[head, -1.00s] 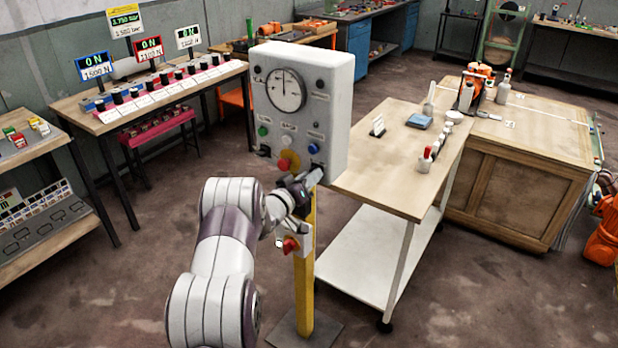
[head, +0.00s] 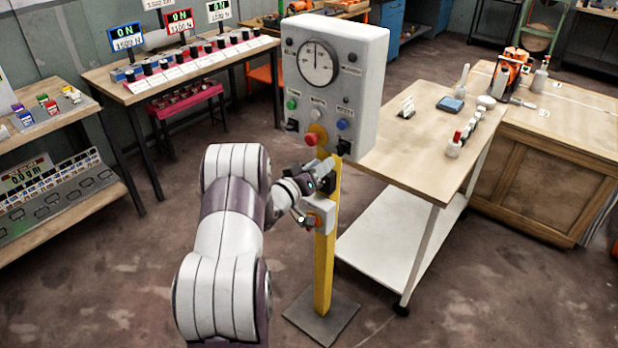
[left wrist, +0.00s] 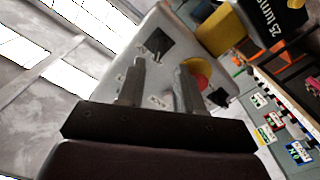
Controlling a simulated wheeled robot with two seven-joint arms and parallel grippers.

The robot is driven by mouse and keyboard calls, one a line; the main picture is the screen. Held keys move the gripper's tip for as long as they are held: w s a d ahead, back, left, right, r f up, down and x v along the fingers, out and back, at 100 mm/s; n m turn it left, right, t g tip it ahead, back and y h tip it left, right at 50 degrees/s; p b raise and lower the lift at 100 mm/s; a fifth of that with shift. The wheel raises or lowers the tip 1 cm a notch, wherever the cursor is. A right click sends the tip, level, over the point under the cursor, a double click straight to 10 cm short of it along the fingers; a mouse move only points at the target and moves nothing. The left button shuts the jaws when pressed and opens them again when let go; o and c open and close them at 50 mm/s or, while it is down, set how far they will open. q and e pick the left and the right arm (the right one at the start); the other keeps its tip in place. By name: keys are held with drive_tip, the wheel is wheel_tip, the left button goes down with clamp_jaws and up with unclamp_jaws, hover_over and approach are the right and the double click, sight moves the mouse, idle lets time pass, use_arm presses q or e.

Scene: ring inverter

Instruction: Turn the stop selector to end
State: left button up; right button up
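A grey control box (head: 333,85) with a round dial stands on a yellow post (head: 325,270). Its lower row has a black selector (head: 292,125) on the left, a red mushroom button (head: 311,139) on yellow, and another black selector (head: 344,147) on the right. A smaller box below carries a red knob on yellow (head: 309,219), partly behind my arm. I cannot read which one is the stop selector. My left gripper (head: 325,176) is just below the big box, in front of the post. In the left wrist view its fingers (left wrist: 160,85) are apart and empty, facing the right-hand selector (left wrist: 155,44).
A wooden-topped trolley (head: 425,155) with bottles stands right of the post. A wooden cabinet (head: 530,175) is beyond it. Tables with displays and switches (head: 190,65) are at the left. The floor around the post's base plate (head: 322,318) is clear.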

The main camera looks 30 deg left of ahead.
use_arm(q)
drive_tip(key=s, duration=0.5)
drive_tip(key=shift+s+a, duration=0.15)
drive_tip(key=shift+s, duration=0.15)
